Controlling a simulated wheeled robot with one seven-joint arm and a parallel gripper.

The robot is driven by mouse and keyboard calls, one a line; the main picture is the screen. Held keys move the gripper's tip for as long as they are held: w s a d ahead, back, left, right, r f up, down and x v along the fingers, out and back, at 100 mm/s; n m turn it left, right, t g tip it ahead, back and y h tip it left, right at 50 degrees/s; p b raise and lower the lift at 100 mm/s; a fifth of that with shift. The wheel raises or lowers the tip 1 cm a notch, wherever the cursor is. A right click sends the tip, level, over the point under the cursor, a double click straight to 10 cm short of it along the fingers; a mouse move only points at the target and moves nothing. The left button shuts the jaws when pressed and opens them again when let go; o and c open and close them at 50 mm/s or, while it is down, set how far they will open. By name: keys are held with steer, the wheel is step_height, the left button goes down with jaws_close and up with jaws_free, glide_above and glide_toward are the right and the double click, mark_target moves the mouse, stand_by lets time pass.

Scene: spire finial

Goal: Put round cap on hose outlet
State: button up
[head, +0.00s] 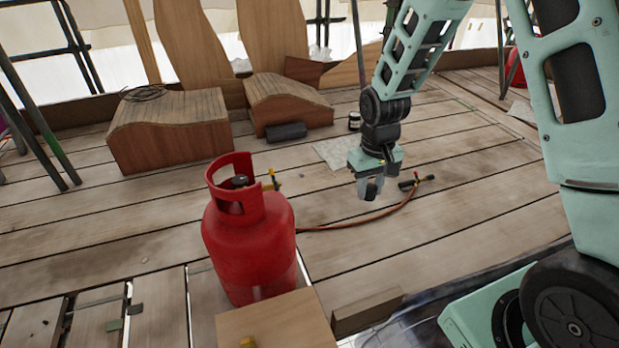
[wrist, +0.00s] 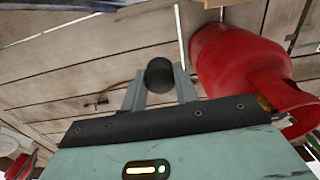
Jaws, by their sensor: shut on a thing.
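My gripper (head: 369,188) hangs above the deck to the right of the red gas bottle, apart from it. In the wrist view its two grey fingers (wrist: 160,88) are shut on a dark round cap (wrist: 159,74). The red gas bottle (head: 250,245) stands upright and also shows in the wrist view (wrist: 235,60). A dark knob (head: 240,181) sits inside its collar. A small yellow brass fitting (head: 272,180) shows at the collar; I cannot tell whether it is the hose outlet. An orange hose (head: 365,221) runs from behind the bottle to a torch-like end (head: 415,182) on the planks.
A wooden box (head: 275,325) with a small yellow piece on it stands in front of the bottle. A wooden block (head: 367,311) lies beside it. Wooden loungers (head: 170,130) and a dark roll (head: 287,131) are at the back. The planks right of the bottle are mostly free.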

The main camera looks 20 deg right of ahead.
steer(key=w+a+f+n+t+y+b, duration=0.1)
steer(key=w+a+f+n+t+b, duration=0.15)
steer(key=w+n+b, duration=0.55)
steer(key=w+a+f+n+t+b, duration=0.1)
steer(key=w+n+t+b, duration=0.3)
steer(key=w, duration=0.9)
steer(key=w+a+f+n+t+y+b, duration=0.1)
steer(key=w+a+f+n+t+b, duration=0.2)
steer(key=w+n, duration=0.6)
steer(key=s+f+n+g+y+b, duration=0.7)
steer(key=n+g+y+b, duration=0.2)
steer(key=n+y+b, duration=0.5)
steer(key=shift+d+f+n+y+b, duration=0.2)
steer(key=shift+n+y+b, duration=0.3)
steer(key=shift+y, duration=0.5)
steer(key=shift+a+g, duration=0.2)
steer(key=shift+g, duration=0.05)
